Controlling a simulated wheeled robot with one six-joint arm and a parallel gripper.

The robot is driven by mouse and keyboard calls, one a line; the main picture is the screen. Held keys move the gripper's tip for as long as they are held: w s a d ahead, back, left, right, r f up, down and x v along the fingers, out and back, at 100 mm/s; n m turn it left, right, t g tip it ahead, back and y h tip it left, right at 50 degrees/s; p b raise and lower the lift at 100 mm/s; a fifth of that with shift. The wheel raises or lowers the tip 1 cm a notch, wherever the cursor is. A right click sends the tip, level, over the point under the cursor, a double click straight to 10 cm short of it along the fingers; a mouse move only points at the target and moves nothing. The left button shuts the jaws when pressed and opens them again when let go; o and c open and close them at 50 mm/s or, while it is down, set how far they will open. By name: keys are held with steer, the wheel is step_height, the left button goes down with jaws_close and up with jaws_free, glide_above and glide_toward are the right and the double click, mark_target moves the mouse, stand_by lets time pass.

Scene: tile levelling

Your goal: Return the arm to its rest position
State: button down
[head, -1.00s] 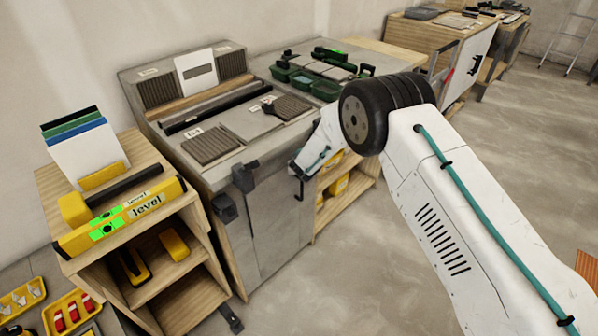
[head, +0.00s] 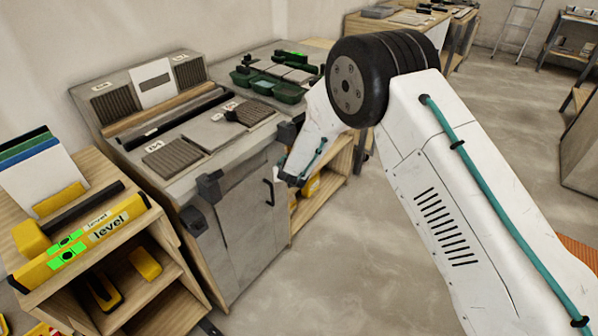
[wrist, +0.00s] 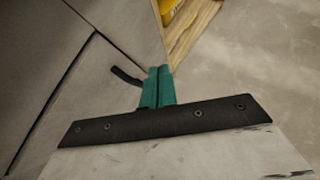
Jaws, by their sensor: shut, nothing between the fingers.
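My arm reaches in from the right in the head view, bent at its black joint. Its wrist end hangs low in front of the grey workbench (head: 236,232), apart from the top surface. The fingers are hidden in the head view. In the wrist view my gripper (wrist: 157,88) shows as two green fingers side by side and touching, with nothing between them. Behind the fingers in that view are the bench's grey front panels and a dark handle (wrist: 125,76), seemingly apart from the fingers.
A wooden shelf cart (head: 160,292) with a yellow level (head: 85,240) stands at left. Dark ribbed tiles (head: 172,158) and green trays (head: 288,92) lie on the benches. A wooden shelf (head: 322,190) with yellow items is near the wrist. Open concrete floor (head: 345,270) lies below and right.

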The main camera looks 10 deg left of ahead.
steer(key=s+d+r+m+g+h, duration=0.1)
steer(key=s+d+r+m+h, duration=0.25)
steer(key=d+r+m, duration=0.5)
steer(key=s+d+r+m+g+h, duration=0.1)
steer(key=s+d+r+m+h, duration=0.4)
steer(key=d, duration=0.6)
steer(key=s+d+r+m+g+h, duration=0.1)
steer(key=s+d+r+m, duration=0.2)
steer(key=d+r+m, duration=0.6)
steer(key=s+d+r+m+g, duration=0.3)
steer(key=s+d+r+m, duration=0.15)
steer(key=s, duration=0.35)
steer(key=s+d+r+m+g, duration=0.25)
steer(key=s+d+m, duration=0.2)
steer(key=s, duration=0.45)
steer(key=s+d+r+m+y, duration=0.1)
steer(key=s+r+m+y, duration=0.2)
steer(key=s, duration=0.6)
steer(key=s+d+r+m+t+y, duration=0.1)
steer(key=s+r+m+y, duration=0.3)
steer(key=s, duration=0.6)
steer(key=shift+r, duration=0.7)
steer(key=shift+m, duration=0.25)
